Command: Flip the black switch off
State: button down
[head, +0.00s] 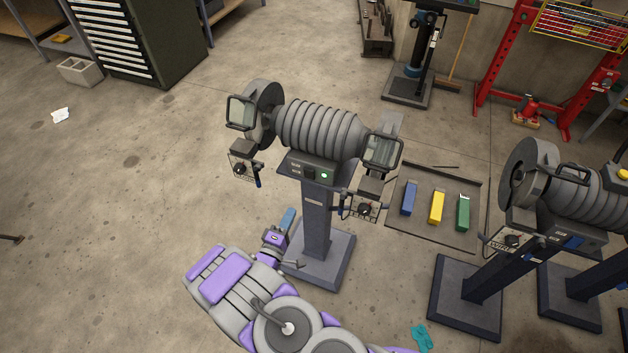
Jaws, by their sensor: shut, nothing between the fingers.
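A grey grinder (315,130) stands on a dark pedestal (317,225) in the middle of the head view. Its front panel carries a small black switch (308,172) beside a lit green lamp (324,175). Which way the switch is tipped is too small to tell. My gripper (287,220), on the purple and grey arm, is left of the pedestal, below the panel and apart from the switch. It is shut and empty.
Tool rests (363,208) jut out below both wheels. A second grinder (565,200) stands to the right. A floor tray (420,232) holds blue, yellow and green boxes. A dark tool cabinet (150,40) stands at the upper left. The floor to the left is mostly clear.

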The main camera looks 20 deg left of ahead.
jog(key=shift+s, duration=0.15)
jog(key=shift+a, duration=0.15)
jog(key=b, duration=0.3)
send_near(310, 173)
jog(key=w, duration=0.6)
jog(key=shift+w+d, duration=0.2)
jog(key=shift+d, duration=0.05)
jog(key=shift+w, duration=0.25)
jog(key=shift+r, duration=0.15)
